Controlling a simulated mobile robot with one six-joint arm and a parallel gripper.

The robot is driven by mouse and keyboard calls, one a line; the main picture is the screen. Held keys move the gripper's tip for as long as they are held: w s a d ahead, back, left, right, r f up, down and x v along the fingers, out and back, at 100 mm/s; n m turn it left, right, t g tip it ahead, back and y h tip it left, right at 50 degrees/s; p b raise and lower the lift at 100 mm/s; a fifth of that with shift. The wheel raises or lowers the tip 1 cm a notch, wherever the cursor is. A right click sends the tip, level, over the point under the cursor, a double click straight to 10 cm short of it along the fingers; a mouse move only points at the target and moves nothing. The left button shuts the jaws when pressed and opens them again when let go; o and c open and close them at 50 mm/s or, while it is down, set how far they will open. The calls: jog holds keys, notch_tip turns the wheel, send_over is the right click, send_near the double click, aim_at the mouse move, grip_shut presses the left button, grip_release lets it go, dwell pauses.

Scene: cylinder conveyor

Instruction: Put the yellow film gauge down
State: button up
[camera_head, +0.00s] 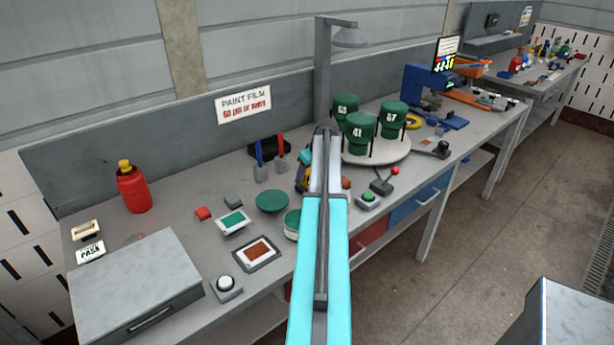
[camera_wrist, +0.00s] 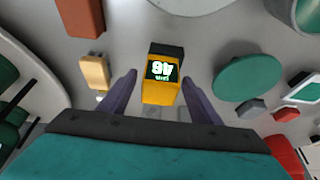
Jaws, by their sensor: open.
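The yellow film gauge (camera_wrist: 160,96) has a dark top end and a lit display with upside-down digits, seen in the wrist view. It appears to rest on the grey bench. My gripper (camera_wrist: 160,80) is open, with one purple finger on each side of the gauge and a visible gap at both sides.
A green disc (camera_wrist: 250,77) lies right of the gauge in the wrist view. A tan block (camera_wrist: 95,72) and a reddish-brown block (camera_wrist: 80,17) lie left of it. In the head view a round turntable (camera_head: 380,155) carries green cylinders close to my arm.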

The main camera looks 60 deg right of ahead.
jog(key=b+v, duration=0.3)
jog(key=v, duration=0.9)
dwell(0.8)
